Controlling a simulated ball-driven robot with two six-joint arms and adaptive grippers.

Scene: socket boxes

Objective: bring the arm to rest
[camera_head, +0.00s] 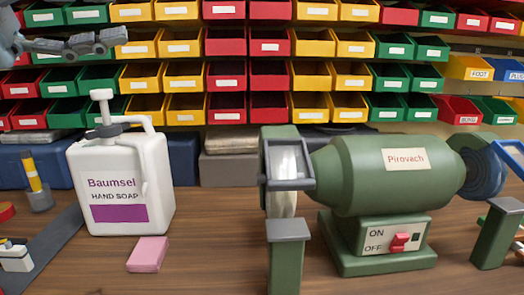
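My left gripper (100,42) shows at the top left, raised in front of the bin wall and above the soap bottle, apart from it. I see it from the side, and its finger spacing is unclear. Nothing visible hangs from it. My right gripper is not in view.
A white hand soap bottle (148,166) and a pink block (149,253) stand on the wooden bench (213,262). A green bench grinder (370,165) with a red switch fills the right. Rows of coloured bins (226,76) line the back. Bench between bottle and grinder is clear.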

